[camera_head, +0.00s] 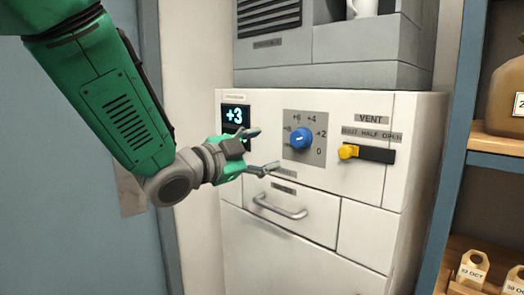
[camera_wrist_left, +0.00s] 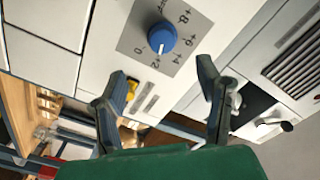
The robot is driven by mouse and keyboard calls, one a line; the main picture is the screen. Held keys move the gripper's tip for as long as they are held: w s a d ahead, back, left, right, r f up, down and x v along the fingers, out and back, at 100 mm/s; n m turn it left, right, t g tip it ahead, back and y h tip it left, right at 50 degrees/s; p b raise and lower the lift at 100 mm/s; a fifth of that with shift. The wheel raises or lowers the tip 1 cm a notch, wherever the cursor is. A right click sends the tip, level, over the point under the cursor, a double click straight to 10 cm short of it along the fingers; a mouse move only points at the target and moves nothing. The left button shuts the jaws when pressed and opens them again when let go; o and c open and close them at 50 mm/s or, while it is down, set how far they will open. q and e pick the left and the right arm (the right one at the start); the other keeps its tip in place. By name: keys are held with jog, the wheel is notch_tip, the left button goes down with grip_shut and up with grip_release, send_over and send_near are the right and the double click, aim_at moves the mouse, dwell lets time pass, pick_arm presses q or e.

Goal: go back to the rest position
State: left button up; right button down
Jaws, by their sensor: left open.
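My left gripper (camera_head: 262,150) is open and empty in front of the white machine's panel, left of the blue knob (camera_head: 302,138). Its two fingers stand apart in the left wrist view (camera_wrist_left: 160,95), where the blue knob (camera_wrist_left: 161,38) shows beyond them. The fingers look clear of the knob. The knob sits on a grey dial plate (camera_head: 305,157) with numbers around it. My right gripper is not in view.
A yellow vent lever (camera_head: 348,151) sits right of the knob. A drawer handle (camera_head: 281,207) is below. A grey unit (camera_head: 335,75) stands on top. A blue-edged wooden shelf (camera_head: 497,146) at right holds a brown jug (camera_head: 507,95) and small tagged bags (camera_head: 472,268).

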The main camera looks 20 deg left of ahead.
pick_arm(q)
jog(key=s+a+f+n+g+y+b, duration=0.15)
jog(key=s+f+n+g, duration=0.25)
jog(key=f, duration=1.4)
jog(key=s+a+f+n+g+y+b, duration=0.1)
jog(key=s+f+n+g+y, duration=0.25)
jog(key=f, duration=1.35)
jog(key=s+f+n+g+b, duration=0.1)
jog(key=s+f+g, duration=0.3)
jog(key=s+f, duration=0.7)
jog(key=s+a+f+n+g+y, duration=0.1)
jog(key=s+f+n+g, duration=0.3)
jog(key=s+f, duration=0.7)
jog(key=s+g, duration=0.1)
jog(key=s, duration=0.5)
jog(key=shift+s+a+b, duration=0.3)
jog(key=shift+b, duration=0.1)
jog(key=shift+w+n, duration=0.15)
jog(key=shift+n, duration=0.1)
